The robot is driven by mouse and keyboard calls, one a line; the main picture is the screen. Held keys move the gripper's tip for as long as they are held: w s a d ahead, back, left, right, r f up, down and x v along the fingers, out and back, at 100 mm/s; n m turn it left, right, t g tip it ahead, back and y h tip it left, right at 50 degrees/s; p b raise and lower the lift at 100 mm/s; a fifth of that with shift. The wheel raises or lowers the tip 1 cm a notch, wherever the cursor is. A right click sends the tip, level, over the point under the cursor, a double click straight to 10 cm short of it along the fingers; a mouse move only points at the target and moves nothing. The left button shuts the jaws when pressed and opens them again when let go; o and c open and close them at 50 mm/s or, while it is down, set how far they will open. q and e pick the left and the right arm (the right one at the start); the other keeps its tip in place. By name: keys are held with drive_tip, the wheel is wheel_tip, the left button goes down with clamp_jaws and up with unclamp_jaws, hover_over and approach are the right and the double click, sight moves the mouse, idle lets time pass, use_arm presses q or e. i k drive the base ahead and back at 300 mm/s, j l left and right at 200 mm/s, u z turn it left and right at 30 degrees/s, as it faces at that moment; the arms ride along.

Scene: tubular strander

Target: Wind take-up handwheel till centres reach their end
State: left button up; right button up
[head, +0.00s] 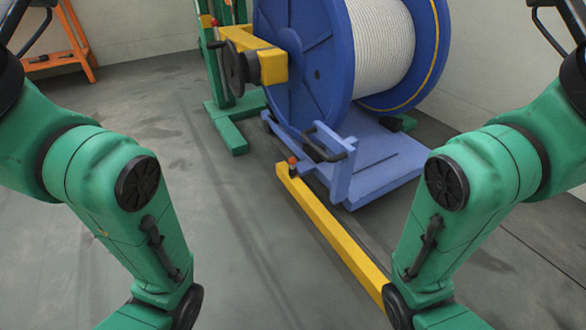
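The take-up handwheel (233,68) is a dark wheel at the upper middle of the head view, with a small handle at its upper left. It sits on the end of a yellow housing (271,67) on a green stand. A yellow arm (250,38) runs just behind it. The large blue reel (305,55) wound with pale rope (382,45) stands to the right of the handwheel. The centres cannot be made out. My two green arms come down at the left and right, well short of the handwheel. Both grippers are outside the picture.
A blue platform (385,172) with a dark-handled bracket (325,147) lies below the reel. A yellow floor bar (335,235) with a red-orange knob runs towards the lower right. The green stand's foot (229,130) rests on the floor. An orange rack (62,56) stands far left. Grey floor between is clear.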

sight(234, 70)
drive_tip(key=i+j, duration=0.2)
drive_tip(key=i, duration=0.2)
drive_tip(key=i+j, duration=0.2)
drive_tip(key=i, duration=0.2)
drive_tip(key=i+j+z, duration=0.1)
drive_tip(key=i, duration=0.25)
drive_tip(key=j, duration=0.1)
